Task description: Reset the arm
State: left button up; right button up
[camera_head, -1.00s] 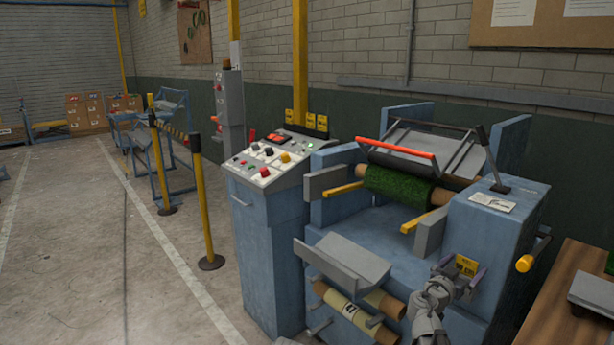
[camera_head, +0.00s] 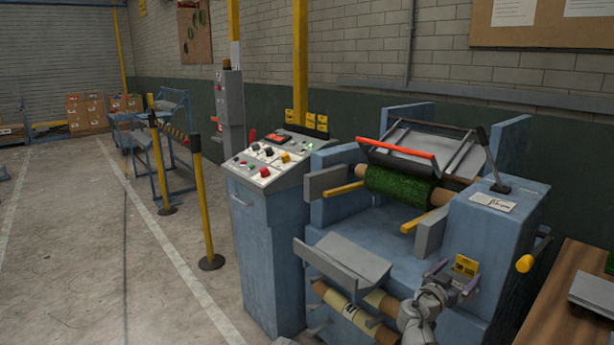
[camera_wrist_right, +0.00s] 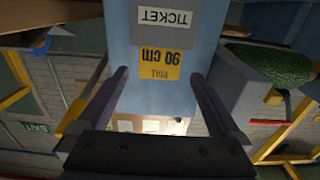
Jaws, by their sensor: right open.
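My right gripper (camera_head: 456,274) is at the lower right of the head view, in front of the blue turf machine (camera_head: 485,235). Its jaws are apart with nothing between them. In the right wrist view the two dark fingers of the gripper (camera_wrist_right: 160,78) stand wide apart, with the machine's blue face (camera_wrist_right: 165,50) beyond them. That view is upside down. A yellow label (camera_wrist_right: 160,63) with "90 cm" and a grey ticket plate (camera_wrist_right: 168,16) show on the face. The yellow label (camera_head: 465,265) also shows in the head view. My left gripper is not in view.
A control console (camera_head: 270,165) with buttons stands left of the machine. A green turf roll (camera_head: 398,186) lies in its upper part, above a grey tray (camera_head: 345,262). A wooden table (camera_head: 565,325) is at the right. Open floor (camera_head: 90,250) lies left, beside yellow barrier posts (camera_head: 203,205).

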aim_at(466, 267)
jog(key=x, duration=0.5)
jog(key=shift+d+f+b, duration=0.15)
jog(key=shift+f+b, duration=0.2)
notch_tip(466, 267, up, 30)
jog(key=p, duration=2.9)
jog(key=shift+w+d+p, duration=0.15)
jog(key=shift+p, duration=0.25)
jog(key=shift+f, duration=0.1)
